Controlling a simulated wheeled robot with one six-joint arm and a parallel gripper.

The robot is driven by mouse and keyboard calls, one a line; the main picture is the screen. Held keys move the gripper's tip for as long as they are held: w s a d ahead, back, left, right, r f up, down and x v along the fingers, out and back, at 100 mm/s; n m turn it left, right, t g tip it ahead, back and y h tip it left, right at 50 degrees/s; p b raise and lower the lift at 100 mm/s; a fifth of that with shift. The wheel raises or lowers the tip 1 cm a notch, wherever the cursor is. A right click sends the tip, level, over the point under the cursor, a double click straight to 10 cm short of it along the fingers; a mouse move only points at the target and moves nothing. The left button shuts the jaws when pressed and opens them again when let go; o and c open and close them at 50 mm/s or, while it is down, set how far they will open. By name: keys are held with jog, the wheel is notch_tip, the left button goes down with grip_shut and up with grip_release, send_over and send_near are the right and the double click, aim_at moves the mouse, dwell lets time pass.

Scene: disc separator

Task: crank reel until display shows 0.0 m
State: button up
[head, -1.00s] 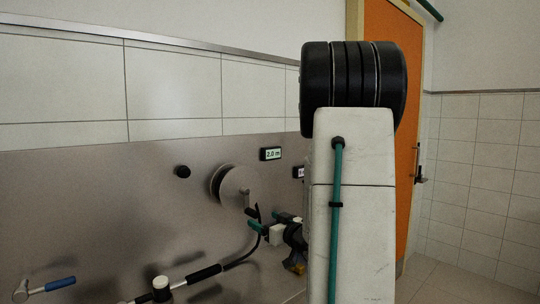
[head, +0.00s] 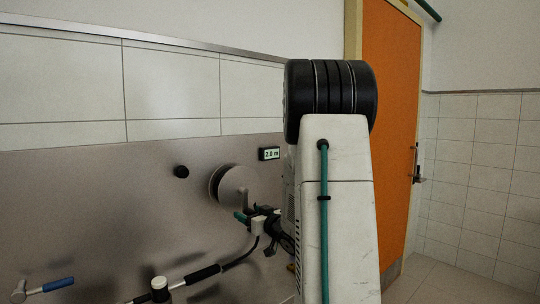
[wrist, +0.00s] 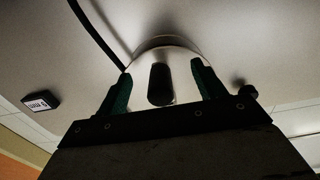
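The reel (head: 230,182) is a pale metal disc on the grey wall panel in the head view. The display (head: 269,154) to its upper right reads 2.0 m. My gripper (head: 253,215) is at the reel's lower right edge, partly hidden by my own arm. In the wrist view my gripper (wrist: 161,72) has its two green fingers apart. The dark crank handle (wrist: 160,86) shows between them with gaps on both sides, in front of the reel (wrist: 172,50). Whether the handle lies fully between the fingertips in depth is unclear. The display (wrist: 41,102) is at the left there.
A black knob (head: 181,172) is left of the reel. A pipe with a black sleeve (head: 203,274), a white-capped fitting (head: 159,284) and a blue-handled lever (head: 59,284) run along below. A black hose (head: 245,256) rises toward the reel. An orange door (head: 388,140) stands at right.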

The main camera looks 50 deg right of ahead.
grip_shut()
